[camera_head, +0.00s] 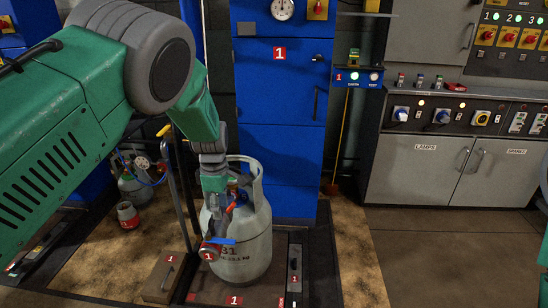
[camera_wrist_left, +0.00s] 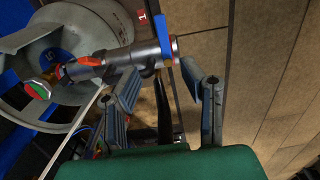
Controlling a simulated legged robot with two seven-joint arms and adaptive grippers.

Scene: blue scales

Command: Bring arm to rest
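My left arm (camera_head: 100,100) reaches in from the left. Its left gripper (camera_head: 217,205) points down in front of a grey gas cylinder (camera_head: 252,250) marked 31. In the left wrist view the two fingers of the gripper (camera_wrist_left: 160,82) are spread apart, with nothing clearly held between them. A metal valve pipe (camera_wrist_left: 120,63) with a blue handle (camera_wrist_left: 163,38) lies just beyond the fingertips; I cannot tell whether they touch. The cylinder also shows in the left wrist view (camera_wrist_left: 48,55). My right gripper is not in view; only green parts show at the right edge.
The cylinder stands on a dark scale platform (camera_head: 215,290) before a blue cabinet (camera_head: 280,160). A wooden block (camera_head: 165,278) and a thin post (camera_head: 182,195) are left of it. Another cylinder (camera_head: 135,188) and a red can (camera_head: 128,214) stand further left. Floor at right is clear.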

